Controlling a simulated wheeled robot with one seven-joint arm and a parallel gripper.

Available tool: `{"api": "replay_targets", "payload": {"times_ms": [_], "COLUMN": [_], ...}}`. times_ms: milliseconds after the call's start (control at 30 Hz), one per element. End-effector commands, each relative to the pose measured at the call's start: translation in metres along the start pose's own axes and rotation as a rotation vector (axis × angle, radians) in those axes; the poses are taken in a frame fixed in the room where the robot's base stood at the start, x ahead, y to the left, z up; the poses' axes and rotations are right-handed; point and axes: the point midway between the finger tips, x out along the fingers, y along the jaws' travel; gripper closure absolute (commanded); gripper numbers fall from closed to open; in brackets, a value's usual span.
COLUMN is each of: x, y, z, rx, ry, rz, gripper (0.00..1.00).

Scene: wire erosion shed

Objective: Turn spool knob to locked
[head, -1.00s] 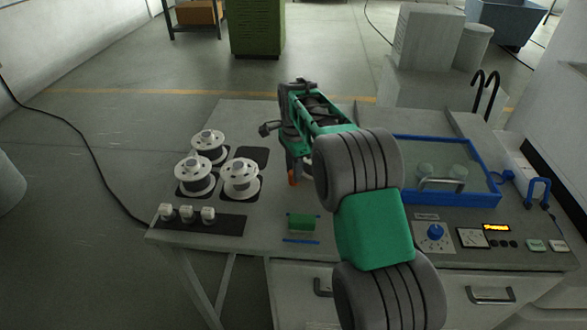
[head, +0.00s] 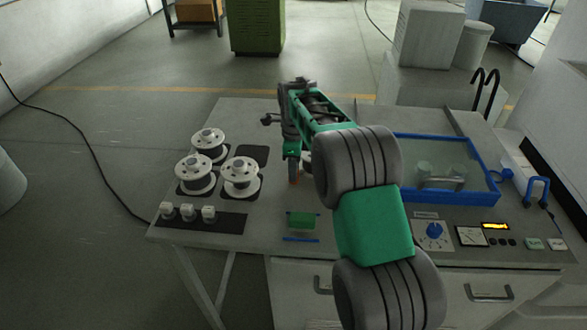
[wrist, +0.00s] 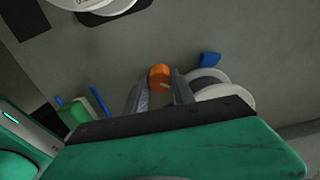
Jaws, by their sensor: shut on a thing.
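An orange knob (wrist: 160,77) is between the two grey fingers of my gripper (wrist: 159,92) in the wrist view. My gripper is shut on it. A small light mark shows on the knob's face; I cannot read a locked or unlocked label. A white spool (wrist: 212,86) lies just right of the knob, partly hidden by the gripper, with a blue piece (wrist: 209,60) beside it. In the head view my arm covers most of this spot; only a little orange of the knob (head: 294,170) shows below the gripper.
Several white spools (head: 240,175) stand on dark pads at the left of the bench. A green block (head: 302,220) sits nearer the front. At the right are a blue-framed tank (head: 496,185) and a panel with a blue dial (head: 434,230).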

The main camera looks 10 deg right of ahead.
Motion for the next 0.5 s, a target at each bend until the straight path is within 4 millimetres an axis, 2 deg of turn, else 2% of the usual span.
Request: {"api": "replay_targets", "payload": {"times_ms": [333, 367, 500], "x": [-0.0007, -0.0007, -0.0006], "y": [-0.0005, -0.0005, -0.0003], "z": [-0.0005, -0.0005, -0.0001], "rx": [0.004, 0.004, 0.002], "ry": [0.000, 0.000, 0.000], "rz": [-0.001, -0.001, -0.001], "gripper": [1.00, 0.69, 0.57]}}
